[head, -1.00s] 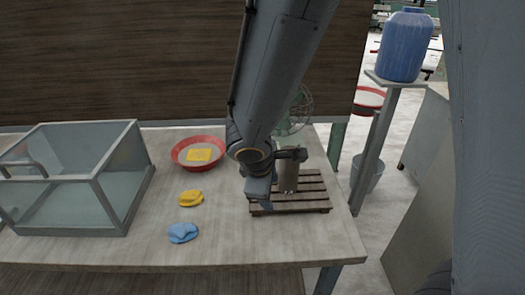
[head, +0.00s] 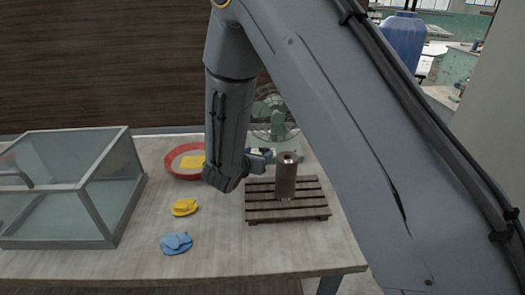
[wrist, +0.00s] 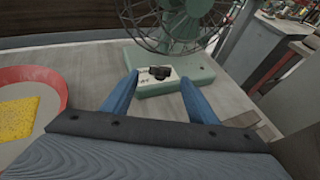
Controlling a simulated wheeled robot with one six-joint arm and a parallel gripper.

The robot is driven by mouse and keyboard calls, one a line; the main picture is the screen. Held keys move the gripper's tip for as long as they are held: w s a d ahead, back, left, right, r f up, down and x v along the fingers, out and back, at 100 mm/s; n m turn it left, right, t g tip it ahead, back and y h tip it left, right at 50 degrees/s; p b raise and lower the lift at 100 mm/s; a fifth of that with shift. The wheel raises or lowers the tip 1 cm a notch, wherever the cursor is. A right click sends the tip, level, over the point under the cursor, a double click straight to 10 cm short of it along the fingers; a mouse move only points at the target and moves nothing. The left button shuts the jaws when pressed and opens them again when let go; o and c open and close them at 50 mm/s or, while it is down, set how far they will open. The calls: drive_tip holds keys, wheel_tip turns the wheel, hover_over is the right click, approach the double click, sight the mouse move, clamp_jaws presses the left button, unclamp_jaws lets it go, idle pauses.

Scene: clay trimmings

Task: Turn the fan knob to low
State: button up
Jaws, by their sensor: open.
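The green fan (head: 272,115) stands at the back right of the table, partly hidden behind my arm in the head view. In the wrist view its wire cage and green base (wrist: 198,70) show ahead. A black knob (wrist: 160,72) sits on a pale plate (wrist: 147,80) with small dark marks on the base's front. I cannot read the marks or the knob's setting. My gripper (wrist: 160,80) is open and empty, its two blue fingers either side of the knob in the picture and apparently short of it. In the head view the gripper (head: 260,155) is just left of a cylinder.
A brown cylinder (head: 286,178) stands on a slatted wooden rack (head: 262,212) close to the gripper. A red dish (head: 172,163) with a yellow piece lies left.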

sight(264, 150)
drive_tip(key=shift+p+x, duration=0.45)
drive_tip(key=shift+x, duration=1.7)
drive_tip(key=shift+c, duration=0.3)
drive_tip(key=c, duration=1)
